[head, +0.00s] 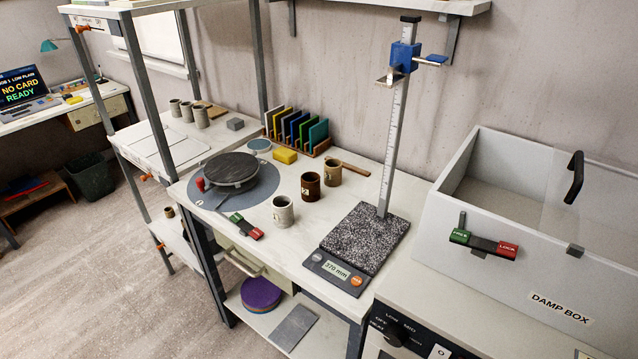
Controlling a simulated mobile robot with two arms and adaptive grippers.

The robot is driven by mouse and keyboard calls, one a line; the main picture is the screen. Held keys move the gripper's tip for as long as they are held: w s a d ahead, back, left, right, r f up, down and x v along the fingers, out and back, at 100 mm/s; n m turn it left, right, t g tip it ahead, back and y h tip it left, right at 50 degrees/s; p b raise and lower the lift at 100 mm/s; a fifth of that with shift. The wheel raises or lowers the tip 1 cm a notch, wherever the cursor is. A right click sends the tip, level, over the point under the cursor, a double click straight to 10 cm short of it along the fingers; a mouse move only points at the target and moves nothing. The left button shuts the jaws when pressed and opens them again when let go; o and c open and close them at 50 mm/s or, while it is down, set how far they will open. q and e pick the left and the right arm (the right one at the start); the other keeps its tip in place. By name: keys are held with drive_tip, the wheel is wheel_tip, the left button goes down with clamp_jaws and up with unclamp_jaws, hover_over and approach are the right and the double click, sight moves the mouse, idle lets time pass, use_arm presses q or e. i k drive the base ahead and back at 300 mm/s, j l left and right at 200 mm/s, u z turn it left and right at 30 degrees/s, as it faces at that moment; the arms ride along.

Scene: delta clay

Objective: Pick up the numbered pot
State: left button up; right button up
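Three small pots stand upright on the white worktop, between the turntable and the height gauge. The nearest is a pale grey speckled pot (283,212). Behind it to the right is a brown pot (310,187), and a second brown pot (332,173) stands close beyond that one. Small marks seem to show on their sides, but they are too small to read, so I cannot tell which pot is numbered. Neither of my grippers is in view.
A dark round turntable (231,168) sits left of the pots. The height gauge (364,238), with a tall post and 370 mm display, stands to their right. A large damp box (520,270) fills the right. Several grey pots (201,117) stand on the back-left surface.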

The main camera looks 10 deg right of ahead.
sight(333, 173)
drive_tip(key=i+j+z, duration=0.3)
drive_tip(key=j+z, duration=0.25)
drive_tip(key=i+j+z, duration=0.3)
drive_tip(key=j, duration=0.15)
drive_tip(key=j+z, duration=0.55)
drive_tip(key=j, duration=0.2)
